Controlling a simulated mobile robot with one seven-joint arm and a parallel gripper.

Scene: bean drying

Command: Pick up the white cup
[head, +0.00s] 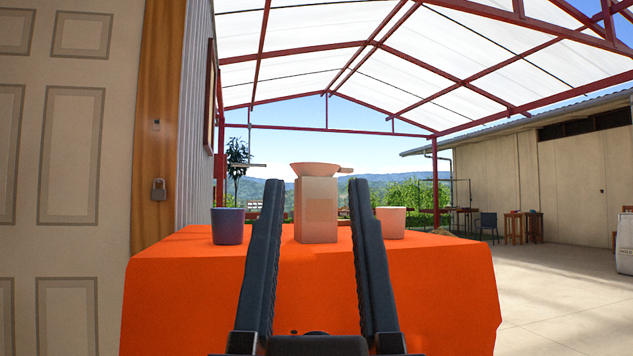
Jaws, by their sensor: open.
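A pale, white to pinkish cup (392,221) stands upright on the orange-covered table (200,300), to the right of the box in the middle. My gripper (315,185) reaches forward from the bottom of the view with its two long dark fingers spread apart. It is open, with nothing held between the fingers. The cup lies just right of the right finger in the picture, outside the gap. How far the fingertips are from the cup in depth I cannot tell.
A dark blue cup (228,226) stands left of the left finger. A pale box-like stand (317,209) with a shallow pinkish bowl (315,169) on top shows between the fingers. A door (70,180) is at the left; open floor (560,275) lies at the right.

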